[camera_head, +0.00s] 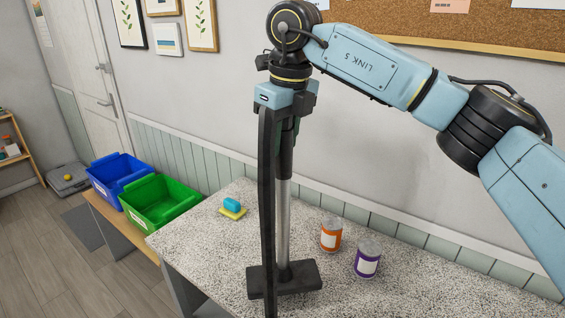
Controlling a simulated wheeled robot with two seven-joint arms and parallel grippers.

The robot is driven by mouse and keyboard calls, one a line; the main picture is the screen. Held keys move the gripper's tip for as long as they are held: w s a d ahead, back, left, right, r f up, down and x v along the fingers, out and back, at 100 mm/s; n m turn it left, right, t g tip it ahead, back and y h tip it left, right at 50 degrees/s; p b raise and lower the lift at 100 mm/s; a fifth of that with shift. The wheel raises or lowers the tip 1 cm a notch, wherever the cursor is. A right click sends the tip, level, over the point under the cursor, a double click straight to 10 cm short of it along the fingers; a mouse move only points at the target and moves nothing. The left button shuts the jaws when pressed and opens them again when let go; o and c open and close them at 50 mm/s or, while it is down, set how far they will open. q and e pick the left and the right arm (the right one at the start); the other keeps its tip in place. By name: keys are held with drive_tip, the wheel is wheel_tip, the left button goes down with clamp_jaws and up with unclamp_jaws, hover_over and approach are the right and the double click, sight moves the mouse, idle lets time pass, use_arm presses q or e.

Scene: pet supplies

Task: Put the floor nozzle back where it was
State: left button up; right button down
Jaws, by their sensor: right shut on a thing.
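The floor nozzle (296,281) is a wide black head at the bottom of a silver tube with a dark upper grip. It is upright over the speckled counter (210,268); I cannot tell whether its head touches the top. My right gripper (286,116) points down and is shut on the dark upper end of its tube. A long dark strip hangs in front of the tube and hides part of it. My left gripper is out of view.
An orange-labelled can (331,235) and a purple-labelled can (367,259) stand right of the nozzle. A blue-and-yellow sponge-like item (232,208) lies behind left. Blue (118,170) and green (160,203) bins sit on a bench at left. The counter's left part is clear.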

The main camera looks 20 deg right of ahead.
sight(282, 158)
drive_tip(key=shift+w+f+p, duration=0.15)
drive_tip(key=shift+f+p, duration=0.15)
drive_tip(key=shift+f, duration=1.75)
drive_tip(key=c, duration=1)
unclamp_jaws()
drive_tip(key=shift+f, duration=0.1)
drive_tip(key=r, duration=0.4)
drive_tip(key=s+r, duration=0.1)
drive_tip(key=r, duration=0.3)
drive_tip(key=r+b, duration=0.1)
drive_tip(key=r, duration=0.3)
drive_tip(key=shift+s+d+r, duration=0.1)
drive_tip(key=shift+s+d, duration=0.15)
drive_tip(key=shift+d, duration=0.1)
